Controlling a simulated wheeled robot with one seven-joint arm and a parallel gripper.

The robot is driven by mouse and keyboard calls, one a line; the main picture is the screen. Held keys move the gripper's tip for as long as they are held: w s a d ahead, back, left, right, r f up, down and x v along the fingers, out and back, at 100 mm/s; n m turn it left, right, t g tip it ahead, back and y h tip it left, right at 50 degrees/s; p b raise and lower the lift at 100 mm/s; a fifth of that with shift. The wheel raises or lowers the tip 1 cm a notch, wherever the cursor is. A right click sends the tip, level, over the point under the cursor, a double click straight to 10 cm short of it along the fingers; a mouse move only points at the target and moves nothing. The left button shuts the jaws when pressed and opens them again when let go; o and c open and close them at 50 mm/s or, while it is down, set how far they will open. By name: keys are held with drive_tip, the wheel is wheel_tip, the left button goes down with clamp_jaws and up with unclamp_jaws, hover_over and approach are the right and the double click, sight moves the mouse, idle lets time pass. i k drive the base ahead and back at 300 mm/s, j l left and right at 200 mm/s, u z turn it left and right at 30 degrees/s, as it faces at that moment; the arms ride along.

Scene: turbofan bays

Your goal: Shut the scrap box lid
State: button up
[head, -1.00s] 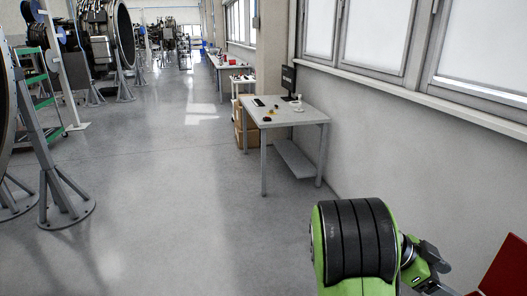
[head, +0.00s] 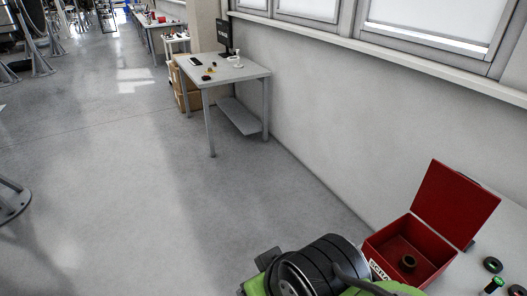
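The red scrap box (head: 378,247) stands on a light table at the bottom right. Its red lid (head: 455,205) is open and stands up, leaning back toward the wall side. A dark ring-shaped part (head: 408,263) lies inside the box. My green and black arm is at the bottom centre, just left of the box. The fingers of my gripper cannot be made out in this view.
Dark rings (head: 493,265) and a green-topped item (head: 494,284) lie on the table right of the box. A wall with windows runs behind it. A grey desk (head: 222,70) with a monitor stands farther back.

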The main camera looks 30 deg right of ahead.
sight(455, 205)
drive_tip(key=z, duration=1.95)
drive_tip(key=i+j, duration=0.1)
drive_tip(key=j, duration=0.25)
drive_tip(key=i+j, duration=0.15)
drive_tip(key=j, duration=0.25)
drive_tip(key=i+j+u, duration=0.1)
drive_tip(key=j, duration=0.25)
drive_tip(key=i+j, duration=0.1)
drive_tip(key=j, duration=0.25)
drive_tip(key=i+j+z, duration=0.45)
drive_tip(key=j, duration=0.25)
drive_tip(key=i+l+z, duration=0.1)
drive_tip(key=z, duration=0.35)
drive_tip(key=i+z, duration=0.35)
drive_tip(key=z, duration=0.15)
drive_tip(key=i+j+z, duration=0.1)
drive_tip(key=z, duration=0.35)
drive_tip(key=i+j+z, duration=0.2)
drive_tip(key=z, duration=0.3)
drive_tip(key=i+j+z, duration=0.25)
drive_tip(key=z, duration=0.2)
drive_tip(key=i+j+z, duration=0.15)
drive_tip(key=j+z, duration=0.15)
drive_tip(key=z, duration=0.15)
drive_tip(key=j+z, duration=0.3)
drive_tip(key=z, duration=0.2)
drive_tip(key=j+z, duration=0.45)
drive_tip(key=i+l, duration=0.05)
